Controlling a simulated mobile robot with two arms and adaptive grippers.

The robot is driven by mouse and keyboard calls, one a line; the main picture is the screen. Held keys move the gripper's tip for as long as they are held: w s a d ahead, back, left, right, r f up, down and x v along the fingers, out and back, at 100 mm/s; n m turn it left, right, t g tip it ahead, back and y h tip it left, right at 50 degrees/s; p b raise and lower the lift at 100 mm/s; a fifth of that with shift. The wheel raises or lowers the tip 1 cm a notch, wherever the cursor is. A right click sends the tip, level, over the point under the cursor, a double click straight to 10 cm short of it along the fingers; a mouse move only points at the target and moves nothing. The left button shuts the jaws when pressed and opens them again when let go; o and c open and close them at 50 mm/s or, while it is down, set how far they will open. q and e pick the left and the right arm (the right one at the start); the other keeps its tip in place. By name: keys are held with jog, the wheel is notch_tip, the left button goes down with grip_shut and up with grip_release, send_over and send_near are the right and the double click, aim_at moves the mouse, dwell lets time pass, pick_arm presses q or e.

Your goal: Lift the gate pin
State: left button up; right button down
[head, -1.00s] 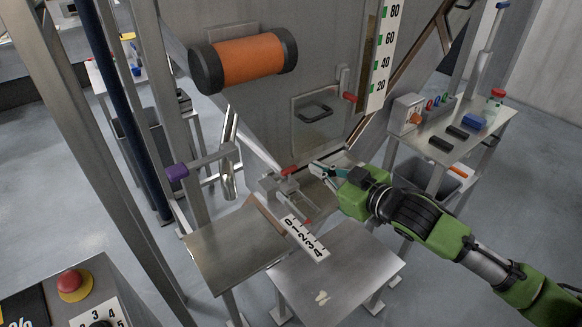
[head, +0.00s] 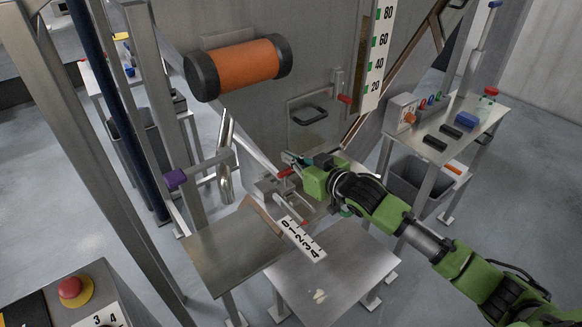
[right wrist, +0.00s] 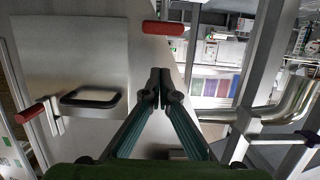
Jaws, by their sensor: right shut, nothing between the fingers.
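The red handle (head: 286,172), which looks like that of the gate pin, sits at the metal gate by the numbered 0-to-4 scale (head: 302,240). It appears to be the red bar (right wrist: 163,28) in the right wrist view, ahead of the fingertips and apart from them in the picture. My right gripper (head: 287,158) is beside the red handle in the head view, near its upper side; I cannot tell whether they touch. In the right wrist view the fingertips (right wrist: 160,77) meet with nothing between them. The pin's shaft is not clear. My left gripper is out of view.
A bent metal pipe (head: 226,160) and a purple-knobbed lever (head: 176,178) are left of the gate. A panel with a black handle (head: 309,115) and a small red lever (head: 344,99) is behind. Two metal plates (head: 230,250) lie in front. A side table (head: 470,130) stands right.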

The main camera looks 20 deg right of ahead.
aim_at(284, 170)
jog(key=shift+s+d+f, duration=0.1)
jog(key=shift+s+f, duration=0.05)
jog(key=shift+f, duration=1.8)
jog(key=shift+f, duration=0.6)
jog(key=shift+r+p, duration=0.15)
jog(key=shift+p, duration=0.15)
